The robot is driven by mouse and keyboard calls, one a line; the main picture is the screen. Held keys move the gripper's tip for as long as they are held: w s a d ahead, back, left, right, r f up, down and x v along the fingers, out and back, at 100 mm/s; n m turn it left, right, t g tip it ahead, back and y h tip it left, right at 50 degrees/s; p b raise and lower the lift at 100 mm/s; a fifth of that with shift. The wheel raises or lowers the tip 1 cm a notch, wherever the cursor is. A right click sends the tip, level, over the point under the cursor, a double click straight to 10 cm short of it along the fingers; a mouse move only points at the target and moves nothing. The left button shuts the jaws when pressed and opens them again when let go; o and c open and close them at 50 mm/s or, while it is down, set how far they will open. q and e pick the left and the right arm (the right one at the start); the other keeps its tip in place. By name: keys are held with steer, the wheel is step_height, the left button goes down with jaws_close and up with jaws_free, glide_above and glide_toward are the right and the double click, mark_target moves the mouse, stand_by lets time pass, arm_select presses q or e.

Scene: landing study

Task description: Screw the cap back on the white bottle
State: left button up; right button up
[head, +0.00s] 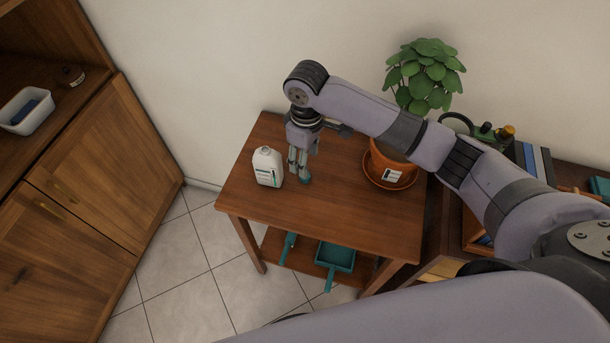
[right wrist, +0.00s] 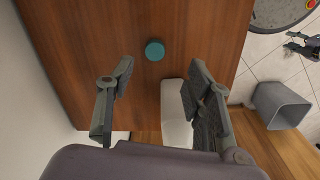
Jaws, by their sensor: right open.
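The white bottle (head: 268,169) stands upright on the small wooden table (head: 340,213), near its left edge. I see no cap on its top. My right gripper (head: 299,176) points down at the table just right of the bottle. In the right wrist view, my right gripper (right wrist: 160,82) is open with nothing between its fingers. A round teal cap (right wrist: 154,50) lies on the table there, a little beyond the fingertips. The bottle (right wrist: 174,112) shows partly behind the right-hand finger. In the head view I cannot clearly tell the cap from the fingertips.
A potted plant (head: 424,77) in an orange pot stands at the table's back right. A teal dustpan (head: 336,257) lies on the lower shelf. A wooden cabinet (head: 104,165) stands left. The table's front is clear. The right wrist view shows a grey bin (right wrist: 281,105).

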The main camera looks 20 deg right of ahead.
step_height(320, 180, down, 2)
steer(key=shift+f, duration=0.5)
steer(key=f, duration=0.2)
steer(key=w+f, duration=0.1)
steer(key=f, duration=0.1)
steer(key=shift+f, duration=0.6)
arm_select(q)
steer(key=shift+s+r, duration=0.1)
steer(key=shift+s, duration=0.65)
arm_select(e)
steer(key=shift+c, duration=0.4)
steer(key=c, duration=0.8)
